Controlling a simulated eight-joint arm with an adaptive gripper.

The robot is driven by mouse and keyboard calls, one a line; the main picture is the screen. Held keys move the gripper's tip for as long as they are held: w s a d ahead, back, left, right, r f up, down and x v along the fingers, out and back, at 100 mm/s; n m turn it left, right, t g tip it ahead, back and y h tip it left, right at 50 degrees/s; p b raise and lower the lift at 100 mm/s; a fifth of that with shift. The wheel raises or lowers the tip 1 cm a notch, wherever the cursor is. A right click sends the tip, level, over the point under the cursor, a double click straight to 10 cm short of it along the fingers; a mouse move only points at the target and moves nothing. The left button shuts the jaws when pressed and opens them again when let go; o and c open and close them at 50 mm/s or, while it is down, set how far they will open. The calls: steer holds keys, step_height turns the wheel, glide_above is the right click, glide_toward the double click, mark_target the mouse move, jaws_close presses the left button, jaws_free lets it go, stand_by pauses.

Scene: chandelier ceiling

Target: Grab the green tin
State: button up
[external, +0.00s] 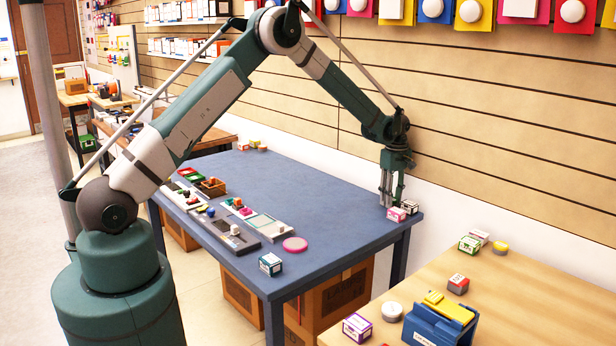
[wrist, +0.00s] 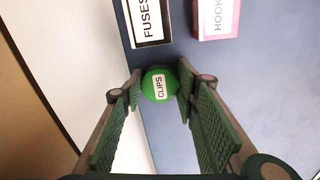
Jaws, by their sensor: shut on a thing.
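The green tin (wrist: 151,84) is round and bears a white label reading CLIPS. In the wrist view it sits between the tips of my gripper's two fingers (wrist: 160,88), which are shut on it. In the external view my gripper (external: 391,200) points down at the far right corner of the blue table (external: 330,205). The tin cannot be made out there, and I cannot tell whether it touches the table.
A black-and-white FUSES box (wrist: 152,20) and a pink HOOKS box (wrist: 216,18) stand just beyond the tin. The white wall (wrist: 95,50) is close on the left in the wrist view.

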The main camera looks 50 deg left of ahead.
steer(key=shift+s+r, duration=0.15)
steer(key=shift+r, duration=0.25)
step_height(320, 180, up, 6)
steer(key=shift+f+p, duration=0.1)
steer(key=shift+p, duration=0.25)
steer(key=shift+s+r, duration=0.2)
steer(key=shift+r, duration=0.05)
steer(key=s, duration=1.9)
steer(key=shift+s, duration=0.15)
